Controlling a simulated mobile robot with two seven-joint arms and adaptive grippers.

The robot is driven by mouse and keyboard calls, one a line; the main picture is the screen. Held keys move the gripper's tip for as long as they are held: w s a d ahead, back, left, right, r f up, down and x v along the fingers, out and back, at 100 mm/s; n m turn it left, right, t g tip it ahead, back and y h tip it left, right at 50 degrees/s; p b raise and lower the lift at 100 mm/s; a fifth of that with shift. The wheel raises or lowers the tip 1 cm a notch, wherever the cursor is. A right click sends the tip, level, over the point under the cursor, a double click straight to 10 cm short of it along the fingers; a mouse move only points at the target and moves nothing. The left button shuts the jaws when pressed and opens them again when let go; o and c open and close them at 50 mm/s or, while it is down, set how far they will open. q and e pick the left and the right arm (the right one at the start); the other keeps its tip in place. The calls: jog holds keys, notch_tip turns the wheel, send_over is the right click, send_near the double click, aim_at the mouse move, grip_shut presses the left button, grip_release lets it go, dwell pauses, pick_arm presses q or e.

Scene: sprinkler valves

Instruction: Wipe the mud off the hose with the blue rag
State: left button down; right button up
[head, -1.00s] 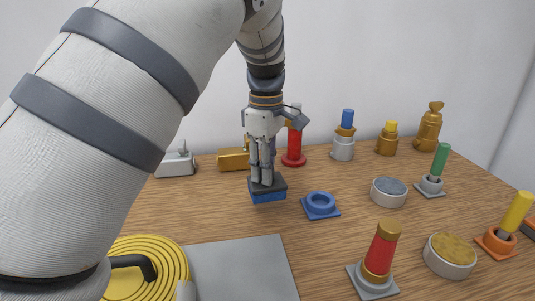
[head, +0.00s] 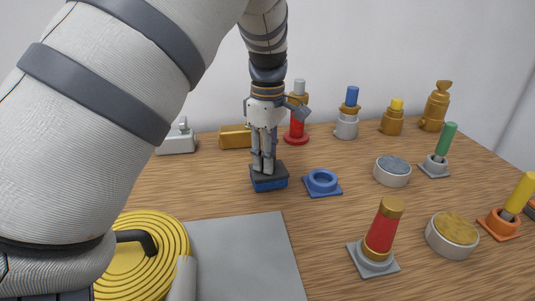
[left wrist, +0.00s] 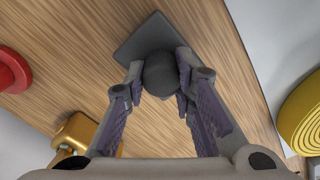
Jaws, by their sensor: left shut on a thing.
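My left gripper (head: 264,168) is shut on the round dark knob (left wrist: 161,73) of a block with a dark grey top and a blue underside (head: 270,184), which seems to be the blue rag. In the left wrist view the fingers close on both sides of the knob, above the square grey top. I cannot tell whether the blue underside touches the table. The hose (head: 170,235) is a flat yellow coil at the lower left of the head view, partly hidden by my arm. It also shows at the right edge of the left wrist view (left wrist: 300,115). No mud is discernible on its visible part.
A blue ring on a base (head: 322,183) stands just right of the block. A grey mat (head: 245,255) lies beside the hose. A red cylinder on a grey base (head: 382,235), round tins (head: 452,236) and several valve parts fill the right and back. The wood between block and mat is clear.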

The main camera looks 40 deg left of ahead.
pick_arm(q)
jog(key=shift+f, duration=0.35)
jog(key=c, duration=1.3)
grip_release()
jog(key=shift+r, duration=0.15)
